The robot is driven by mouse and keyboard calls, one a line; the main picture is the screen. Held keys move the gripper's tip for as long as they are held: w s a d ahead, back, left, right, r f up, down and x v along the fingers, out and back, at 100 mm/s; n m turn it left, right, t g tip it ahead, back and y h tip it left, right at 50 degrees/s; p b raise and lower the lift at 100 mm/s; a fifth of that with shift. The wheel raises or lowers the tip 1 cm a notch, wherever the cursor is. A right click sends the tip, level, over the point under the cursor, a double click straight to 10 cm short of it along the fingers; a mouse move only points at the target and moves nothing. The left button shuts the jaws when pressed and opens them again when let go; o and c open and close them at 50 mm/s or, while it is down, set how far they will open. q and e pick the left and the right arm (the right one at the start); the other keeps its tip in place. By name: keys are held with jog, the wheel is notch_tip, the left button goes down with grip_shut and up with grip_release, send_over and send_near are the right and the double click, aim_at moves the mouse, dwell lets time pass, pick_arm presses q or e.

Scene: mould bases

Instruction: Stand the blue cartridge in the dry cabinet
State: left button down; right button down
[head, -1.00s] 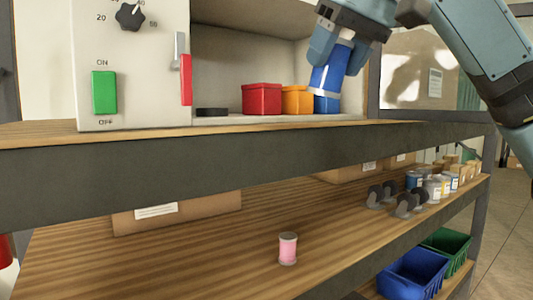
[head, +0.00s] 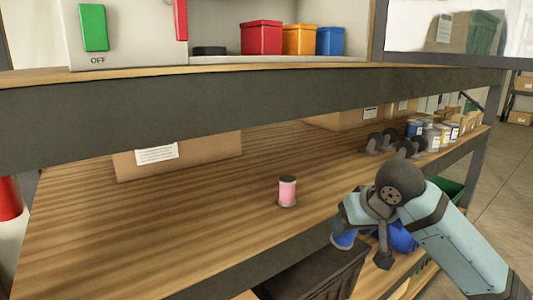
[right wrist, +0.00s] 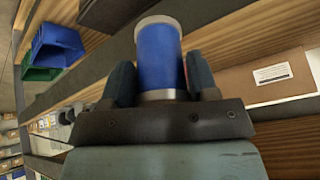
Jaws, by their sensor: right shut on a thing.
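The blue cartridge, a cylinder with pale metal ends, is held between the fingers of my right gripper in the right wrist view (right wrist: 158,55). In the head view only a small blue part of the cartridge (head: 342,239) shows below my right gripper (head: 352,220), at lower right in front of the lower shelf. The right gripper (right wrist: 160,82) is shut on the cartridge's side. The dry cabinet (head: 225,20), a white box on the upper shelf, is cut off at the top; its open bay shows at the right. My left gripper is not in view.
The bay holds a red box (head: 261,38), an orange box (head: 299,39), a blue box (head: 330,41) and a dark disc (head: 209,51). The upper shelf's dark edge (head: 200,120) lies between gripper and cabinet.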

jog(key=s+d+f, duration=0.3)
jog(key=s+f, duration=0.3)
jog(key=f, duration=0.3)
jog(key=s+d+f+m, duration=0.1)
jog(key=s+d+f, duration=0.2)
jog(key=s+f, duration=0.3)
notch_tip(320, 180, down, 4)
jog(key=shift+d+r+h, duration=0.15)
jog(key=shift+d+h, duration=0.05)
jog(key=shift+h, duration=0.2)
